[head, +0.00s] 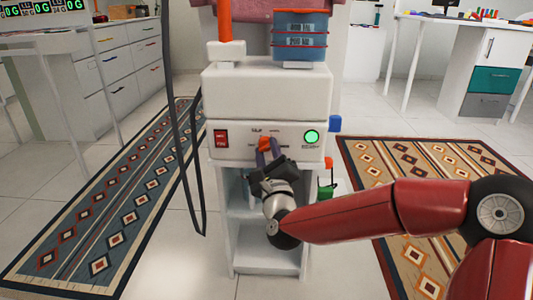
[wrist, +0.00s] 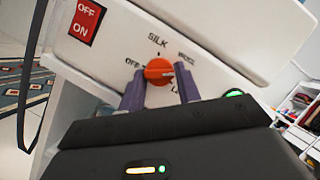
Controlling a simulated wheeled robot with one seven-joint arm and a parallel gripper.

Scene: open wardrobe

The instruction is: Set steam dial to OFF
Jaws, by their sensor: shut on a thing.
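The orange steam dial (wrist: 158,71) sits on the white front panel of the steamer unit (head: 225,143). Labels OFF, SILK and others, partly hidden, ring the dial in the wrist view. A light mark on the dial seems to point right, away from OFF, but it is small. In the head view the dial (head: 265,143) shows above my fingers. My gripper (wrist: 159,84) has its two purple fingers on either side of the dial and is shut on it. It also shows in the head view (head: 268,150), coming from below.
A red OFF/ON switch (wrist: 86,21) is left of the dial, and a lit green button (head: 312,137) is right. A dark hose (head: 175,100) hangs at the left. Open shelves (head: 265,260) are below.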

